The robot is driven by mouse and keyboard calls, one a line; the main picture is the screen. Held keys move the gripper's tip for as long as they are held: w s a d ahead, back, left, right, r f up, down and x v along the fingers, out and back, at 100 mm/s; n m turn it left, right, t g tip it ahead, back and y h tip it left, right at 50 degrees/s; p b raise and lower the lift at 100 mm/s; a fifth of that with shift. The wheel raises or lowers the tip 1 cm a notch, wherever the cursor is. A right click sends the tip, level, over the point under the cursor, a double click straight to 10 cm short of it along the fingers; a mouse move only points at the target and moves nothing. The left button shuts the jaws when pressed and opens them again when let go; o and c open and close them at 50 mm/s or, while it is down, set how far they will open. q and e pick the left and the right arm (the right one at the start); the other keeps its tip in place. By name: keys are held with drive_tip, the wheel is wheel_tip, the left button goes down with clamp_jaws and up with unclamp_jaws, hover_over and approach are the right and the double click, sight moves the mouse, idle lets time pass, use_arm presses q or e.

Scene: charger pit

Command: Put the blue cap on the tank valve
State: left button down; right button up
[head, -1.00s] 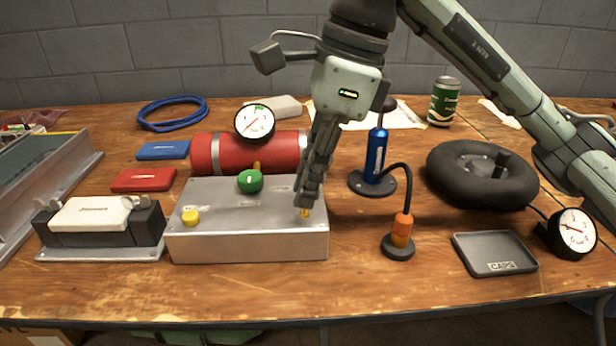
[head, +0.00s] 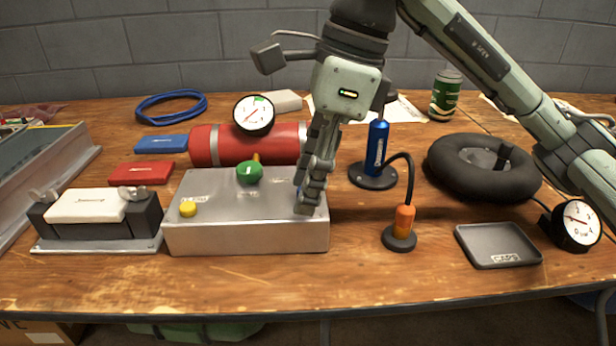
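The metal valve box (head: 245,238) stands at the front centre of the bench. It carries a yellow cap (head: 188,209) at its left and a green round cap (head: 249,173) in the middle. My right gripper (head: 307,206) points down, its fingertips low over the box's right end and covering the spot beneath. Its fingers are seen edge-on, so I cannot tell whether they are open or shut, or whether anything is between them. I see no blue cap. My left gripper is out of view.
A blue pump (head: 377,150) and an orange-tipped hose (head: 404,219) stand right of the box. A black inner tube (head: 470,168), an empty caps tray (head: 497,246) and a gauge (head: 576,225) lie further right. A black-and-white clamp device (head: 98,213) is at left.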

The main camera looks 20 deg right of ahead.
drive_tip(key=shift+r, duration=0.1)
drive_tip(key=v, duration=1.1)
drive_tip(key=shift+r, duration=0.4)
drive_tip(key=shift+d, duration=0.1)
